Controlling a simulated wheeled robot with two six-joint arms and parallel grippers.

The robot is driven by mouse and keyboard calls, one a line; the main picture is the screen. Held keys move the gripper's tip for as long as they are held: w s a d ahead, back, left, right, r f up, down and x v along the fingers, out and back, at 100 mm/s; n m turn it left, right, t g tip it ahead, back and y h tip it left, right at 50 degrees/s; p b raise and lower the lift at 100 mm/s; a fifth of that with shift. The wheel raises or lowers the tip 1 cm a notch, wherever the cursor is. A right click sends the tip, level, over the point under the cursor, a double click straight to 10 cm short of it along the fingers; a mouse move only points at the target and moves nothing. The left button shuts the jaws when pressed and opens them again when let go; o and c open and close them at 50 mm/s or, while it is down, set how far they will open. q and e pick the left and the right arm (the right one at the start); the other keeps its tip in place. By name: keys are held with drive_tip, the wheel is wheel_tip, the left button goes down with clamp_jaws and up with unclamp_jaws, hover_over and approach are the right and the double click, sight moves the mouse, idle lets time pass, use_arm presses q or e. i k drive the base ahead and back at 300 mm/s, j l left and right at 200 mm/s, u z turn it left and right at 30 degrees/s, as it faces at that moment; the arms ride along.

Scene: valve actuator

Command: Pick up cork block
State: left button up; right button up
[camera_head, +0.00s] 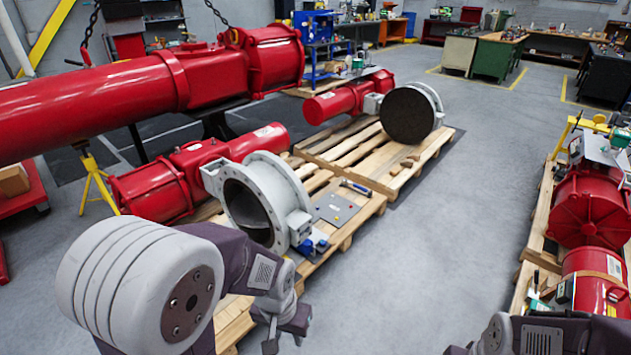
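Small brown blocks (407,162) lie on the far wooden pallet, near its front right part, in front of the dark round valve disc. They are too small to tell for sure which is the cork block. My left gripper (286,334) hangs at the bottom centre, over the near pallet's front end and well short of the blocks. Its two fingers look apart, with nothing seen between them. My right arm enters at the bottom right, and only a cut-off part of its end shows at the frame's edge.
A grey valve body (290,200) with a red actuator stands on the near pallet (370,206), beside a grey plate (336,209) and a hammer (356,187). More red actuators (590,210) stand at right. The grey floor (455,240) between is clear.

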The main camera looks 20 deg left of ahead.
sight(396, 171)
drive_tip(key=i+z, duration=0.35)
drive_tip(key=i, duration=3.2)
drive_tip(key=i+l, duration=0.15)
drive_tip(key=i, duration=1.4)
drive_tip(key=i+l+u, duration=0.1)
drive_tip(key=i+u, duration=0.3)
drive_tip(key=i+l+u, duration=0.35)
drive_tip(key=i, duration=0.25)
drive_tip(key=i+l+u, duration=0.25)
drive_tip(key=i+u, duration=0.15)
drive_tip(key=i+l+u, duration=0.4)
drive_tip(key=i+l, duration=0.05)
drive_tip(key=l, duration=0.05)
